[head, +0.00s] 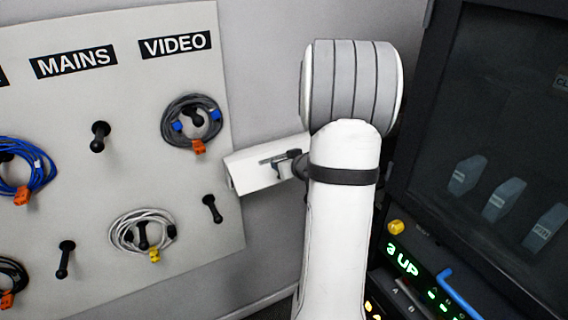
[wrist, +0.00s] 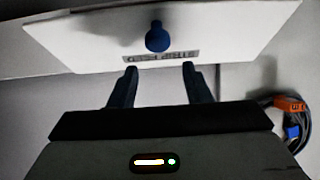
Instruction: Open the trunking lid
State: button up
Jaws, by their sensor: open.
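The trunking lid (head: 244,165) is a white panel on the wall, right of the cable board in the head view. It fills the upper part of the wrist view (wrist: 90,35), with a round blue knob (wrist: 157,37) and a small label (wrist: 160,57) whose text I cannot read. My gripper (wrist: 159,68) is open and empty, its two dark fingers apart and pointing at the lid's label edge. The knob lies beyond the fingertips, between their lines. My gripper also shows in front of the lid in the head view (head: 271,163). My arm hides the trunking's right end.
A white board (head: 70,195) with black pegs, hanging cable coils and MAINS and VIDEO labels stands at left. A coil with an orange tag (wrist: 290,107) is at right in the wrist view. A dark rack (head: 470,120) with lit panels stands at right.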

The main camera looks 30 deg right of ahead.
jog(key=v, duration=0.7)
jog(key=shift+c, duration=0.3)
